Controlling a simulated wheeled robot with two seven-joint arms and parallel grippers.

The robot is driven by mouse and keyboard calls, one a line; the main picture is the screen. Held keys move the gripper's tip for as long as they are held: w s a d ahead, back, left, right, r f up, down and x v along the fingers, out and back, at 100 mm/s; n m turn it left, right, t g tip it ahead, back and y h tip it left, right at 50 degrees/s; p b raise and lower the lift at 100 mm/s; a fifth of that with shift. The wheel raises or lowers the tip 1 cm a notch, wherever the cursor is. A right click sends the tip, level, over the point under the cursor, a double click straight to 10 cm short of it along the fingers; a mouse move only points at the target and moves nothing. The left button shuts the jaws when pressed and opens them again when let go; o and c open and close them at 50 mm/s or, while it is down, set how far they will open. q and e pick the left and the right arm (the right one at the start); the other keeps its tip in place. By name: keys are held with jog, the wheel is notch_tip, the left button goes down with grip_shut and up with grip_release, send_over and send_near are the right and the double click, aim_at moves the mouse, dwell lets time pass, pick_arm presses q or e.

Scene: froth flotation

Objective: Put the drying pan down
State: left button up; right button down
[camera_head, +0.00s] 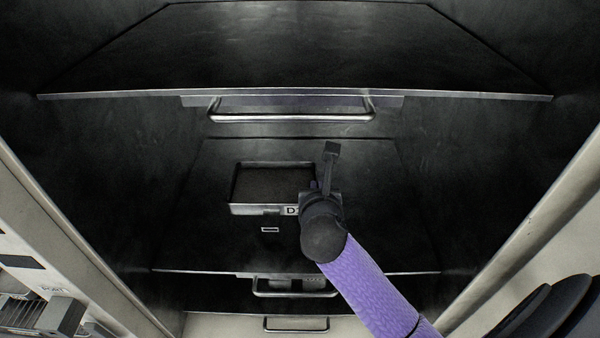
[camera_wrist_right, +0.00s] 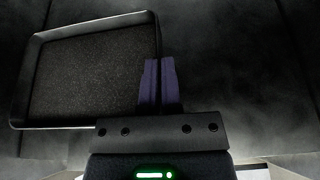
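The drying pan (camera_head: 262,209) is a dark, shallow rectangular tray with a thin pale rim and a dark granular layer inside. A white label with a "D" shows on its near side, partly covered by my right gripper. The pan appears level over a dark shelf (camera_head: 370,240); I cannot tell whether it touches it. My right gripper (camera_head: 312,186) is at the pan's right side. In the right wrist view its two purple fingers (camera_wrist_right: 159,78) are close together on the right wall of the pan (camera_wrist_right: 22,85). My left gripper is not in view.
The dark cabinet has an upper shelf (camera_head: 300,60) with a bar handle (camera_head: 290,118), and lower handles (camera_head: 295,293) (camera_head: 296,329) below. Dark side walls and pale door-frame edges (camera_head: 540,220) flank the opening. The shelf right of my gripper is bare.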

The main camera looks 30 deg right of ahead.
notch_tip(320, 180, down, 10)
jog(key=shift+d+b, duration=0.1)
jog(key=shift+b, duration=1.1)
jog(key=shift+s+r, duration=0.1)
jog(key=c, duration=1.2)
grip_release()
jog(key=o, duration=0.4)
jog(key=shift+s+r, duration=0.1)
jog(key=shift+s, duration=0.05)
jog(key=v, duration=1.1)
jog(key=shift+s+a+p, duration=0.2)
jog(key=shift+s+p, duration=0.1)
